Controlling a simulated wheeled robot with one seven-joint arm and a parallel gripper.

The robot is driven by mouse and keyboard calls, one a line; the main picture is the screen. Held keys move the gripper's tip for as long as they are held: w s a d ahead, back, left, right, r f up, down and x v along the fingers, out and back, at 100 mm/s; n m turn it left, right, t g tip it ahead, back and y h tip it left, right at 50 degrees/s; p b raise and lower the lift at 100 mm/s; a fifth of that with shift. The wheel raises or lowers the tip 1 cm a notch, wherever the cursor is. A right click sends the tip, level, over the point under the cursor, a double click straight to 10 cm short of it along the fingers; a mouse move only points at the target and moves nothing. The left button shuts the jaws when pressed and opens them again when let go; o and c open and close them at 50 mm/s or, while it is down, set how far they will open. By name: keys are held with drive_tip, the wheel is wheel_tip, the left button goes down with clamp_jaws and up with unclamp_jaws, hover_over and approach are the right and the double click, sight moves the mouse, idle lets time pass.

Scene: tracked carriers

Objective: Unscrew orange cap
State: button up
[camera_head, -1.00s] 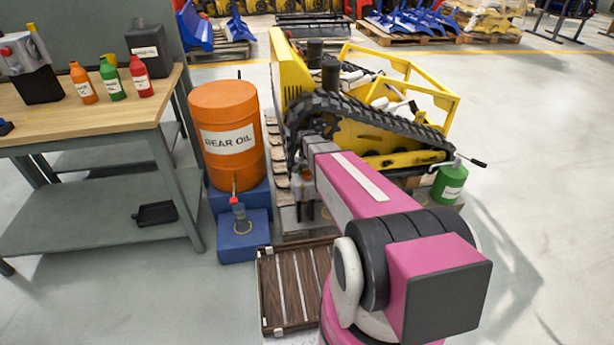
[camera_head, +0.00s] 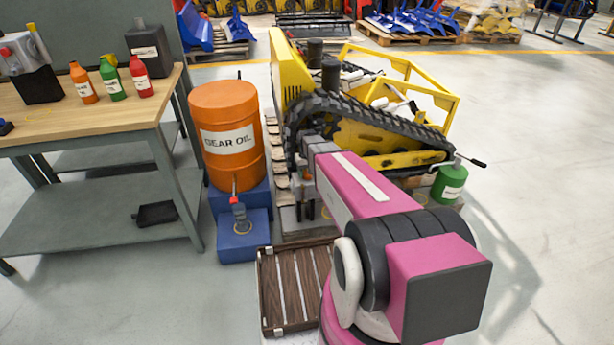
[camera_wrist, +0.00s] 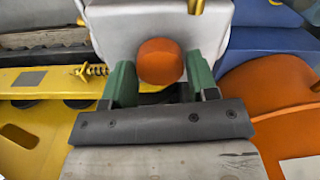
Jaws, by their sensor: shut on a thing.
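The round orange cap (camera_wrist: 160,60) shows in the wrist view, in front of a light grey surface (camera_wrist: 215,30). My gripper (camera_wrist: 161,78) has its two green fingers on either side of the cap and is shut on it. In the head view, my pink arm reaches to the front of the yellow tracked carrier (camera_head: 360,135). The cap cannot be told apart clearly there.
An orange gear oil drum (camera_head: 228,140) stands on a blue stand left of my gripper. A workbench (camera_head: 90,115) with bottles is at the far left. A green can (camera_head: 449,183) stands right of the carrier. A slatted wooden crate (camera_head: 290,285) lies below my arm. Floor at right is clear.

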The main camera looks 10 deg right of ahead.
drive_tip(key=n, duration=0.9)
drive_tip(key=o, duration=0.7)
